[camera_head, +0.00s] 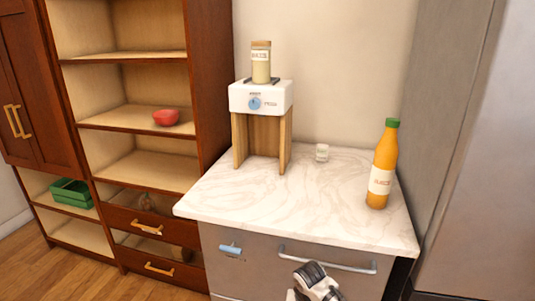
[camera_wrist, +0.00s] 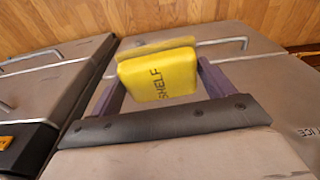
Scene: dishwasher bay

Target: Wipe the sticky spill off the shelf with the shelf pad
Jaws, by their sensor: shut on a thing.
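In the wrist view, my gripper (camera_wrist: 160,85) is shut on a yellow shelf pad (camera_wrist: 158,74) with "SHELF" printed in black on its face. The dark fingers press on its left and right sides, and it is held up off any surface. In the head view, only a white and black part of my arm shows at the bottom edge; the pad is not visible there. An open wooden shelf unit (camera_head: 190,60) stands at the left with several pale boards. I cannot make out a spill on the boards in view.
A red bowl (camera_head: 166,117) sits on a middle board and a green crate (camera_head: 71,192) on a lower one.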

